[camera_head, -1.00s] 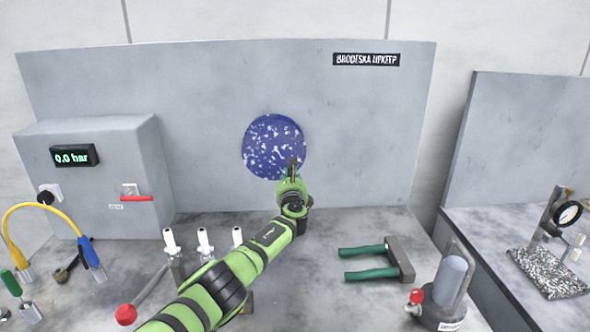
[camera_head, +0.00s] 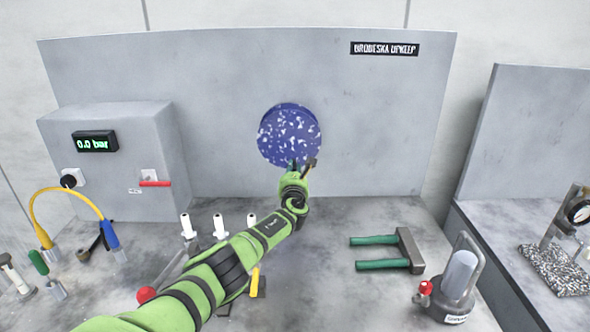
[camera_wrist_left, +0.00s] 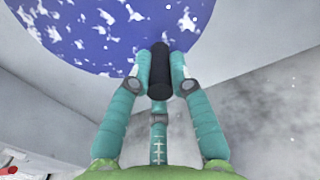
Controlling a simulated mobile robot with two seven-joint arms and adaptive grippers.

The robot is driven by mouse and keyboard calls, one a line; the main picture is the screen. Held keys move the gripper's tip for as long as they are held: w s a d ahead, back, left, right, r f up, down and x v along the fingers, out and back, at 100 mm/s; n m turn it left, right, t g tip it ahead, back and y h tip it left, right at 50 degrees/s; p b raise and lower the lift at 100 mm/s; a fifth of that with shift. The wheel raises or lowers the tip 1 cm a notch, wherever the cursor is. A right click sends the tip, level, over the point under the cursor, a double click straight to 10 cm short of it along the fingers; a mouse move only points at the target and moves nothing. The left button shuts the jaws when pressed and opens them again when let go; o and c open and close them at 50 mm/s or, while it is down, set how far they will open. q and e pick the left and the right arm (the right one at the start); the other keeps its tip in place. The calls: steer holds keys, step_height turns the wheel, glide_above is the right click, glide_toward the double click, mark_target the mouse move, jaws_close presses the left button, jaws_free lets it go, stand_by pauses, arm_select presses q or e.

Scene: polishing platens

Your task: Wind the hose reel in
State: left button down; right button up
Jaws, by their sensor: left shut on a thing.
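The hose reel (camera_head: 289,132) shows as a blue disc with white speckles on the grey upright panel. In the left wrist view its face (camera_wrist_left: 85,30) fills the upper left. A dark, round-ended crank handle (camera_wrist_left: 159,62) stands out from it. My left gripper (camera_head: 302,170) is at the lower edge of the disc. In the left wrist view its teal fingers (camera_wrist_left: 160,78) are closed on both sides of the handle. The hose itself cannot be made out. My right gripper is not in view.
A grey box with a 0.0 bar display (camera_head: 95,141) stands left of the reel. White-topped fittings (camera_head: 219,226) stand near my left arm. The bench right of the arm is partly clear.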

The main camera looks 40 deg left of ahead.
arm_select(q)
steer(key=shift+s+a, duration=0.1)
steer(key=shift+a, duration=0.05)
steer(key=c, duration=1.1)
jaws_free()
steer(key=shift+a+f, duration=0.1)
steer(key=shift+s+d, duration=0.45)
steer(key=shift+d, duration=0.15)
steer(key=v, duration=1)
steer(key=shift+s, duration=0.3)
